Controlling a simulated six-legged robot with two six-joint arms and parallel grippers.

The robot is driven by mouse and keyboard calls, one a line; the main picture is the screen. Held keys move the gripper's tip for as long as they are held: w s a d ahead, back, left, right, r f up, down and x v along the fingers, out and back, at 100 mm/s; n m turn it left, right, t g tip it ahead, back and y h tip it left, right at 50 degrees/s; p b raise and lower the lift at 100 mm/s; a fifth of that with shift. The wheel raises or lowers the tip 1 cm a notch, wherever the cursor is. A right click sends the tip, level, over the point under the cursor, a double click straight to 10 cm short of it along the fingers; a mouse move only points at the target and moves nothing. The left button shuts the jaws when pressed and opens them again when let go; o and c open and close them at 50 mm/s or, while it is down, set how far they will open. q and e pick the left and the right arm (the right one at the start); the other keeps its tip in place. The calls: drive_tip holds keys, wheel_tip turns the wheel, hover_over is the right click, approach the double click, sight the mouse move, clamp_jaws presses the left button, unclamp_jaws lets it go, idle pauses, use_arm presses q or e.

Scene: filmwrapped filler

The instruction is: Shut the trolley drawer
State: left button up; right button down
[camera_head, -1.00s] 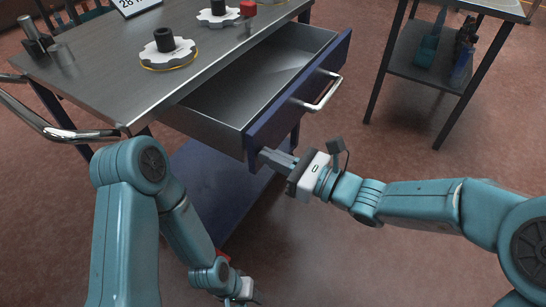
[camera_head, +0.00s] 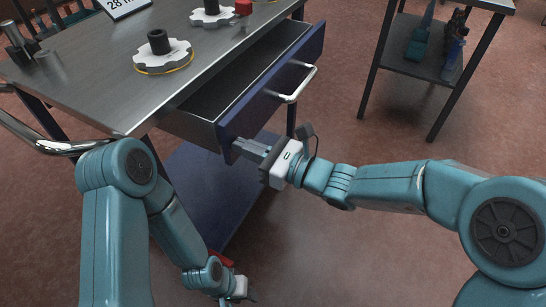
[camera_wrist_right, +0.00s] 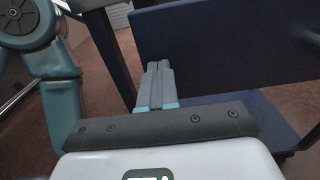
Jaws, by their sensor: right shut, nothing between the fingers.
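The trolley drawer (camera_head: 246,75) is partly open and looks empty, with a blue front panel and a silver bar handle (camera_head: 298,83). It sits under the grey metal top of the trolley (camera_head: 105,96). My right gripper (camera_head: 238,146) is shut and empty, its fingertips at the near lower end of the drawer front, seemingly touching it. In the right wrist view the shut fingers (camera_wrist_right: 156,68) point at the blue drawer front (camera_wrist_right: 225,45). My left gripper (camera_head: 243,294) hangs low at the bottom, beside the trolley; its jaws are too small and unclear to judge.
White toothed discs with black hubs (camera_head: 162,52) and a red block (camera_head: 243,7) stand on the trolley top. A blue lower shelf (camera_head: 200,195) lies beneath. A second table with a shelf (camera_head: 405,65) stands at the upper right. Floor between them is clear.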

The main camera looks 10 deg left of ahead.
sight(211, 135)
drive_tip(key=x, duration=0.8)
drive_tip(key=shift+w+a+f, duration=0.1)
drive_tip(key=shift+a+f, duration=0.05)
drive_tip(key=shift+a, duration=0.25)
drive_tip(key=shift+w+a, duration=0.1)
drive_tip(key=shift+a, duration=0.35)
use_arm(q)
drive_tip(key=shift+a+f, duration=0.1)
drive_tip(key=shift+f, duration=0.05)
use_arm(e)
drive_tip(key=shift+r, duration=0.2)
drive_tip(key=shift+r, duration=0.1)
